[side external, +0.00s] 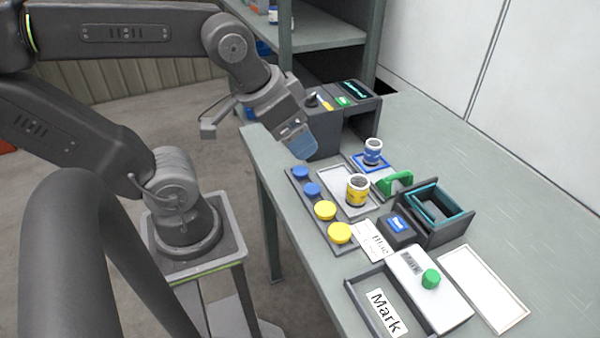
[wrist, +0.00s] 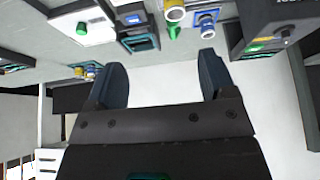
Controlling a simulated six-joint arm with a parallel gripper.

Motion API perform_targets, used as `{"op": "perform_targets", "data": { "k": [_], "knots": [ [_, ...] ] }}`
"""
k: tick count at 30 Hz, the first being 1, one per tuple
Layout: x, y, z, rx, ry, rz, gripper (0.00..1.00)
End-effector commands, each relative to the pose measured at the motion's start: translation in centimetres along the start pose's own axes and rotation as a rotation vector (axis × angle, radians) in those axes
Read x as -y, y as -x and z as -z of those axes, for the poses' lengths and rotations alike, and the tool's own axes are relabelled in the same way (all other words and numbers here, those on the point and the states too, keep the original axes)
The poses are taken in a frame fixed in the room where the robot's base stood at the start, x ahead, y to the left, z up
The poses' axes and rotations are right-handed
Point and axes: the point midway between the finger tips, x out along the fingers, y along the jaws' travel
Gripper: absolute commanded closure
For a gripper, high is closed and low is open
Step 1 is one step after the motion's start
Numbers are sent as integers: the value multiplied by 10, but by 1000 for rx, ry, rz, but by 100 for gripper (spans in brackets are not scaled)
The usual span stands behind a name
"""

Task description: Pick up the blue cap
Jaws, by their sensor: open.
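Two blue caps lie on a narrow dark strip (side external: 318,224) near the table's edge: a far blue cap (side external: 300,173) and a nearer blue cap (side external: 312,189). Two yellow caps (side external: 325,210) follow on the same strip. My gripper (side external: 298,146) is above and beyond the far blue cap in the side view, apart from it. In the wrist view my gripper (wrist: 162,80) is open, with nothing between the fingers. I cannot make out the blue caps for sure in the wrist view.
A yellow-banded jar (side external: 357,190) stands on a white tray, and a blue-banded jar (side external: 372,151) on a blue-edged pad. A dark machine with a screen (side external: 357,100) stands close to my gripper. A green part (side external: 396,183), a teal-rimmed box (side external: 434,208) and a "Mark" tray (side external: 385,312) stand nearer.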

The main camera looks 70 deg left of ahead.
Motion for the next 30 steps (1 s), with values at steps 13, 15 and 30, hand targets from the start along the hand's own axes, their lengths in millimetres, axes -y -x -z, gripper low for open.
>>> {"op": "perform_targets", "data": {
  "k": [13,15,30],
  "knots": [
    [16,-14,12,69,134,35,28],
    [31,-26,20,125,250,64,28],
    [150,-111,29,436,1014,254,28]
  ]
}}
